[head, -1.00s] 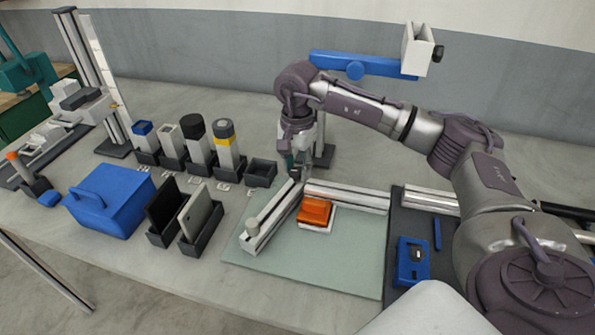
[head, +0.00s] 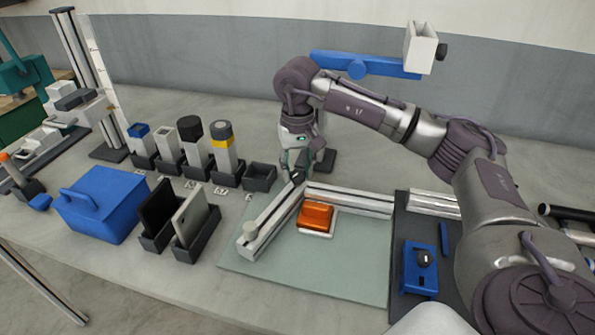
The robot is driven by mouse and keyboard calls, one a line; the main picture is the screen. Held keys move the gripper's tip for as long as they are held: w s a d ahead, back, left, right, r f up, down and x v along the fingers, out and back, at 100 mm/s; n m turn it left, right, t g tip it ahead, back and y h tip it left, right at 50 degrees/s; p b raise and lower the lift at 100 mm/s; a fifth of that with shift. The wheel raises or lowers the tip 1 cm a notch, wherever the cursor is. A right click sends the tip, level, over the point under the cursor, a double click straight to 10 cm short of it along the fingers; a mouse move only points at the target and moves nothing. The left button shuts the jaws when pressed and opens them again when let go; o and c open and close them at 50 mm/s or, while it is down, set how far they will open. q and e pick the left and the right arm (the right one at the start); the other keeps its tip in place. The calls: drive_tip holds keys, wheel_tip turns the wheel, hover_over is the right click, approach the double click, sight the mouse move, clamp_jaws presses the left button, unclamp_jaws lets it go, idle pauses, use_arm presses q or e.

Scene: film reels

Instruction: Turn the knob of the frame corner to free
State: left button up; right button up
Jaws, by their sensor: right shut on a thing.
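The frame corner (head: 273,216) is made of two silver rails that meet at the far end of a pale green mat (head: 340,268). My right gripper (head: 295,174) points down at the corner where the rails meet. It is shut on a small dark part there, which I take to be the knob; the fingers mostly hide it, and I cannot tell its turn position. An orange block on a white base (head: 315,218) sits inside the corner, apart from the gripper. My left gripper is not in view.
A row of holders with upright containers (head: 193,143) stands left of the gripper, with an empty dark tray (head: 260,177). A blue box (head: 100,204) and two upright plates (head: 190,219) stand farther left. A blue device (head: 419,270) lies on a dark mat at right.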

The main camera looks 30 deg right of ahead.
sight(298, 174)
drive_tip(key=shift+n, duration=1.1)
drive_tip(key=o, duration=1.1)
drive_tip(key=shift+o, duration=0.2)
drive_tip(key=shift+r, duration=0.25)
wheel_tip(298, 174, up, 12)
drive_tip(key=shift+f, duration=0.25)
